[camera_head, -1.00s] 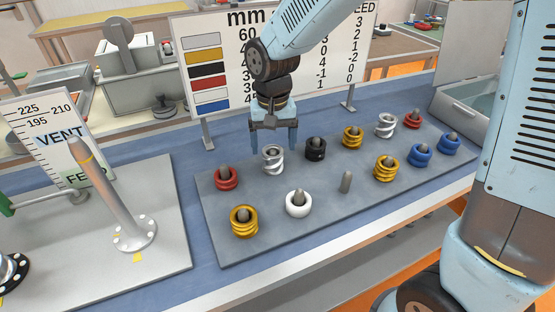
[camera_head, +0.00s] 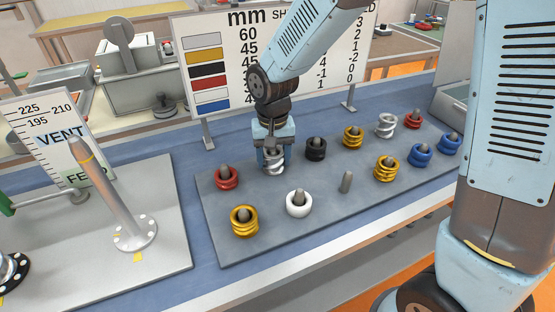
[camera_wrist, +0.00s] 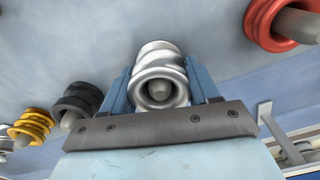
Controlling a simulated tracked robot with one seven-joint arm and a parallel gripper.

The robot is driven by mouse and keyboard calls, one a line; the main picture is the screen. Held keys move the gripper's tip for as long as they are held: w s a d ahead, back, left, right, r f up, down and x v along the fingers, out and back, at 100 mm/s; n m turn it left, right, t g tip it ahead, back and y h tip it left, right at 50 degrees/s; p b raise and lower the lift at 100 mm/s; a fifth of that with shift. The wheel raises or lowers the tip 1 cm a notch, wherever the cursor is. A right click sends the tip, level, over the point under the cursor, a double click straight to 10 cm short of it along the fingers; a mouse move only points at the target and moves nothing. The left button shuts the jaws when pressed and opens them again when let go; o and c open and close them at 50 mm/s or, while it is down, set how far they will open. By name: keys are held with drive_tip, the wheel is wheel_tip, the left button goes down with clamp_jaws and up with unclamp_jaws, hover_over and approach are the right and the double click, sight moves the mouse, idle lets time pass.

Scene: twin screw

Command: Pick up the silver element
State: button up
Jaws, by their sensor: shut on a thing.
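The silver element (camera_head: 273,162) is a shiny coil-shaped ring around a grey peg, in the back row of the grey board, between a red and a black element. My gripper (camera_head: 272,154) is lowered over it. In the wrist view, the silver element (camera_wrist: 160,75) sits between the two blue fingers of my gripper (camera_wrist: 162,88), which are shut on its sides. The peg tip shows inside its opening. A second silver coil (camera_head: 386,125) stands farther right on the board. A white ring (camera_head: 298,203) stands in front.
The grey board (camera_head: 345,215) also carries a red element (camera_head: 227,178), a black element (camera_head: 316,149), and several yellow and blue ones on pegs. A chart sign (camera_head: 215,80) stands close behind my gripper.

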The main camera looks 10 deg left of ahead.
drive_tip(key=c, duration=0.7)
drive_tip(key=shift+r, duration=0.15)
